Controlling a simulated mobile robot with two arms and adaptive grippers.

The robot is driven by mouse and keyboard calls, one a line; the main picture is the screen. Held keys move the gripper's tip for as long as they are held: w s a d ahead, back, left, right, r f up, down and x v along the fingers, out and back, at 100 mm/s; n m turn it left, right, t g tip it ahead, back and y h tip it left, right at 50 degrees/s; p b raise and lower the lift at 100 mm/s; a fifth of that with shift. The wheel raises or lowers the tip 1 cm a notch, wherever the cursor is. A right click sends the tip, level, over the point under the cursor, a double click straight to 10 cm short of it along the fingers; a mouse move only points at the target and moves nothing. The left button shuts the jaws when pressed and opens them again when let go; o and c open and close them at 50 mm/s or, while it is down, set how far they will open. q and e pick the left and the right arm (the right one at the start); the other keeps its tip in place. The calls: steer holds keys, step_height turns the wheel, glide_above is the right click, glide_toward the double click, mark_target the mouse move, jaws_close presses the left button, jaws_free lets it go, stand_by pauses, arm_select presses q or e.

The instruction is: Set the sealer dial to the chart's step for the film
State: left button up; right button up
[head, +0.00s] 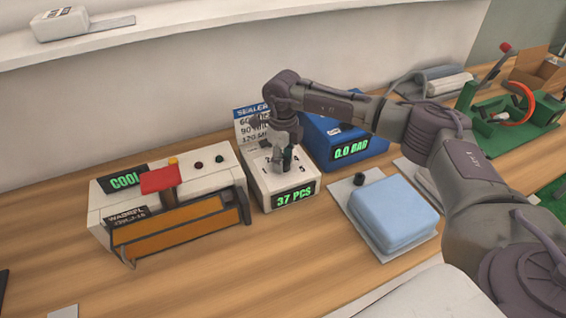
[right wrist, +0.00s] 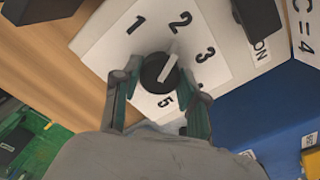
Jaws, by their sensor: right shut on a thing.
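The black dial (right wrist: 152,76) sits on a white plate with the numbers 1, 2, 3 and 5 showing. Its white pointer aims roughly at 2. My right gripper (head: 287,160) is shut on the dial from above, one finger on each side, as the right wrist view (right wrist: 159,92) also shows. The dial is on a white box (head: 254,184) reading "37 PCS". The sealer chart (head: 247,122) stands behind; its lines begin 60, 90 and 120, and my gripper hides their right ends. A "C=4" ending (right wrist: 305,32) shows in the wrist view. My left gripper is out of view.
The sealer (head: 97,217) with orange bar and red handle reads "COOL" at left. A blue box (head: 322,150) reading "0.0 BAR" stands right of the dial box. A pale blue block (head: 395,210) lies on a grey plate.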

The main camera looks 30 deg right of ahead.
steer(key=shift+r+n, duration=0.1)
steer(key=shift+n, duration=0.4)
steer(key=o, duration=1.1)
steer(key=shift+o, duration=0.2)
step_height(320, 180, up, 12)
